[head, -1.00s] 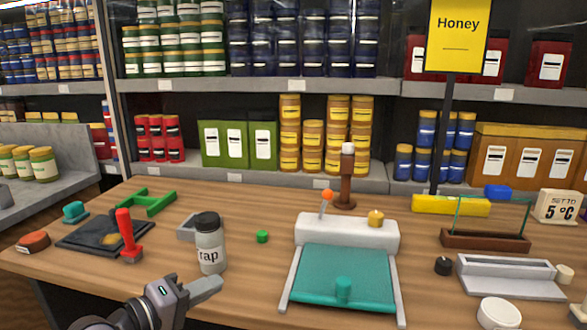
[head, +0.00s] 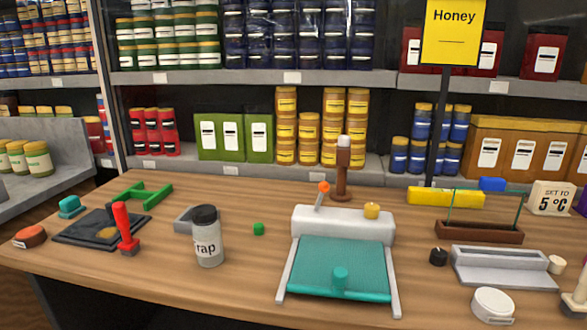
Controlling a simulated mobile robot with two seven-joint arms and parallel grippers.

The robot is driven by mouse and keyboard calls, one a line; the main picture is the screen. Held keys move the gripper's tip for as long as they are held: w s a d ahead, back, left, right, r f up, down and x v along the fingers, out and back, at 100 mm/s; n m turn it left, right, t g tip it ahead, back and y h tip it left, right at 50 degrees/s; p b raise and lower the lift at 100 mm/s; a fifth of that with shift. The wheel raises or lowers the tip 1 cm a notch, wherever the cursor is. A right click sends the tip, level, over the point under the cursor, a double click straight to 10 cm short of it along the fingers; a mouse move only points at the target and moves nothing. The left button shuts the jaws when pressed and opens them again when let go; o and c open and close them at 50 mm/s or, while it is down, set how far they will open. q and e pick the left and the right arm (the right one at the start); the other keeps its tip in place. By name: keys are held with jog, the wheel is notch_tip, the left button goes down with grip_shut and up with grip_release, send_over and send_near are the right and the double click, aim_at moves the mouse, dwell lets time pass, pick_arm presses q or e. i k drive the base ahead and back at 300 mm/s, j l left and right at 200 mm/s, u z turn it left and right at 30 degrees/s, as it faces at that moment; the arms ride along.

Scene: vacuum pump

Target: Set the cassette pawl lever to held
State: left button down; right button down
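A white housing (head: 343,224) with a teal panel (head: 341,265) in front stands at the middle of the table. A small lever with an orange tip (head: 323,188) rises from the left part of its top and leans a little right. It looks like the pawl lever, but I see no label, so I cannot tell its setting. Neither of my grippers is in view.
Left are a jar marked "rap" (head: 207,240), a red-handled tool (head: 125,230) on a dark plate (head: 82,230) and a green bracket (head: 143,193). A brown post (head: 342,175) stands behind the housing. Right are a grey tray (head: 505,277) and a white round pot (head: 493,304).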

aim_at(324, 186)
jog(key=k+j+u, duration=0.2)
jog(key=j, duration=0.45)
jog(key=j+u, duration=0.25)
jog(key=j, duration=0.4)
jog(key=k+j+u, duration=0.2)
jog(key=j, duration=0.5)
jog(key=i, duration=0.1)
